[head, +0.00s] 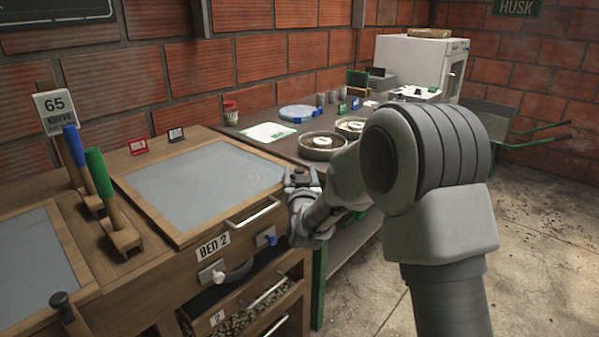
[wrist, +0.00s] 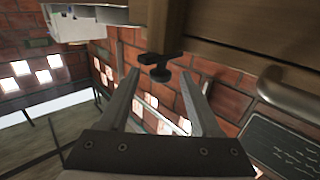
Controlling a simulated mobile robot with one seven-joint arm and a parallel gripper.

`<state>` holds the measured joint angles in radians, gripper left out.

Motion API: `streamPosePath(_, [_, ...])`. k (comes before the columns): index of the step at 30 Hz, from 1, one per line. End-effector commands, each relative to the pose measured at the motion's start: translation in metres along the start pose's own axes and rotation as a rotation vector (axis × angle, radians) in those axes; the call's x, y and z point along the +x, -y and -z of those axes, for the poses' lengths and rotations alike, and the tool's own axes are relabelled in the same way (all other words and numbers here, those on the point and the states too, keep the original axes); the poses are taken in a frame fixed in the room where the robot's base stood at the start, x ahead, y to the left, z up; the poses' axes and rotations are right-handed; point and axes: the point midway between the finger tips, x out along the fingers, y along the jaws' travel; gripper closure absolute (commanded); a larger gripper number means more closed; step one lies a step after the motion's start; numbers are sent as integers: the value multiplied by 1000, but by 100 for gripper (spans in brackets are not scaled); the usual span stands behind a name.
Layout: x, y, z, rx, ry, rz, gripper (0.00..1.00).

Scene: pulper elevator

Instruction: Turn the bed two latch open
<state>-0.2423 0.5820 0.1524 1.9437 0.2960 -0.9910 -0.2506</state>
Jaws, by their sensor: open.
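The bed two box, with a "BED 2" label (head: 213,247) on its front, has a grey top panel (head: 205,185) and stands at centre left in the head view. In the wrist view a dark T-shaped latch (wrist: 160,67) sticks out from the wooden side of the box. My gripper (wrist: 160,88) is open, its two fingers pointing toward the latch, one on each side of it in the picture. I cannot tell whether they reach around it. In the head view my gripper (head: 302,180) is at the right edge of the box, and the latch cannot be made out there.
A white-handled knob (head: 212,272) and a blue knob (head: 266,237) are on the front. A metal bar handle (head: 253,213) is above them. A bench (head: 250,120) with round pans stands behind my arm.

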Motion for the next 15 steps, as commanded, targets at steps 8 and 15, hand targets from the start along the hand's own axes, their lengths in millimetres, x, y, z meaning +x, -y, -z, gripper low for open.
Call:
streamPosePath(8, [17,0,0,-1,0,1,35])
streamPosePath(15, [18,0,0,-1,0,1,35])
